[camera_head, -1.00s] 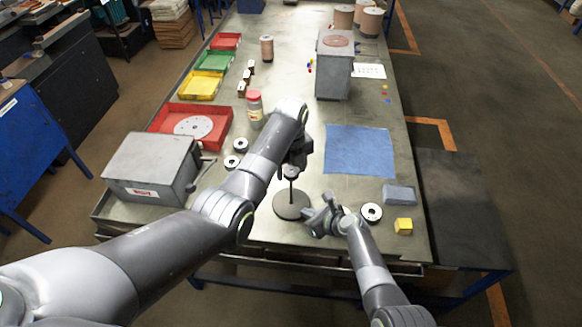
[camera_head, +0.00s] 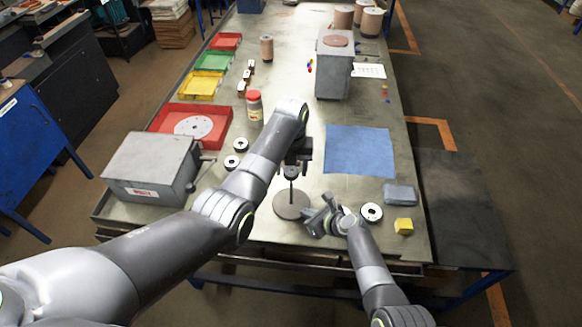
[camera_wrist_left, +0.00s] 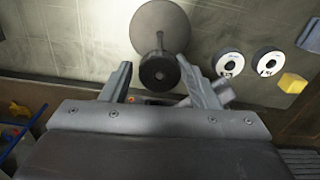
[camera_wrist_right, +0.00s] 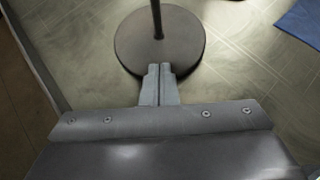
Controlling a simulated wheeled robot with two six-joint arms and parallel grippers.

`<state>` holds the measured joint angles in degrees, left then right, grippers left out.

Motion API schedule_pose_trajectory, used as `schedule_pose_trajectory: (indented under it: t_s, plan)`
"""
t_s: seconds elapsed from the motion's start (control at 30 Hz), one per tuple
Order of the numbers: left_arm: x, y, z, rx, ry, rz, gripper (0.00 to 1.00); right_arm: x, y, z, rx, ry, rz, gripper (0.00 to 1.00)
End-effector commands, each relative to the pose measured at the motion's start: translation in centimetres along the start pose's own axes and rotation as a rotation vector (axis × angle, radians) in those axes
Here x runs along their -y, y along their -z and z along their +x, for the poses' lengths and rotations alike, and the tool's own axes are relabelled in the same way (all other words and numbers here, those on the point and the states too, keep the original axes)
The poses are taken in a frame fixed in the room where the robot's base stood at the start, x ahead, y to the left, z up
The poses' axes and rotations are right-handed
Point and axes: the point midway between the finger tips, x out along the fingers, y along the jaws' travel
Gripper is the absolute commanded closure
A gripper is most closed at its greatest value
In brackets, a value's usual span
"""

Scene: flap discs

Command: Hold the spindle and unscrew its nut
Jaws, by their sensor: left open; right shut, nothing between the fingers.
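The spindle stands upright on the bench, with a round grey base (camera_head: 292,206), a thin rod (camera_head: 291,187) and a dark round nut (camera_head: 291,172) at its top. My left gripper (camera_head: 300,158) is open at the nut's height. In the left wrist view the nut (camera_wrist_left: 159,73) lies between the fingertips (camera_wrist_left: 155,68), with no clear contact. My right gripper (camera_head: 312,214) is shut and empty, low at the right of the base. In the right wrist view its closed fingertips (camera_wrist_right: 160,68) overlap the near edge of the base (camera_wrist_right: 160,40); the nut is out of that view.
Black-and-white discs (camera_head: 371,212) and a yellow cube (camera_head: 403,226) lie right of my right gripper. A grey-blue block (camera_head: 400,195) and blue mat (camera_head: 359,150) are beyond. A grey box (camera_head: 152,167) with a lever, a red tray (camera_head: 215,112) and a jar (camera_head: 254,105) stand left.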

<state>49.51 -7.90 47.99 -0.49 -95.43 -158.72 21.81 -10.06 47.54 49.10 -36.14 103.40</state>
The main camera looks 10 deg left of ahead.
Motion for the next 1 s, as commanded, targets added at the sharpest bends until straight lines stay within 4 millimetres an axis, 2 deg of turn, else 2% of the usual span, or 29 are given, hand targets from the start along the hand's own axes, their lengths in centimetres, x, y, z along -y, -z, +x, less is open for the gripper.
schedule_pose_trajectory:
  t_s: [0.07, 0.3, 0.47, 1.0]
  plan:
    - [-0.01, 0.01, 0.05, 0.000, 0.000, -0.001, 0.47, 0.00, 0.20, 0.00, -0.003, 0.000, 0.000, 1.00]
    - [-0.01, 0.02, 0.07, -0.001, 0.000, -0.001, 0.77, 0.00, 0.20, 0.00, -0.003, 0.000, 0.000, 1.00]
    - [-0.01, 0.02, 0.07, -0.001, 0.000, -0.055, 0.77, 0.00, 0.20, 0.00, -0.003, 0.000, 0.000, 1.00]
    - [-0.01, 0.03, 0.06, -0.001, 0.000, -0.670, 0.77, -0.01, 0.20, 0.00, -0.003, 0.000, 0.000, 1.00]
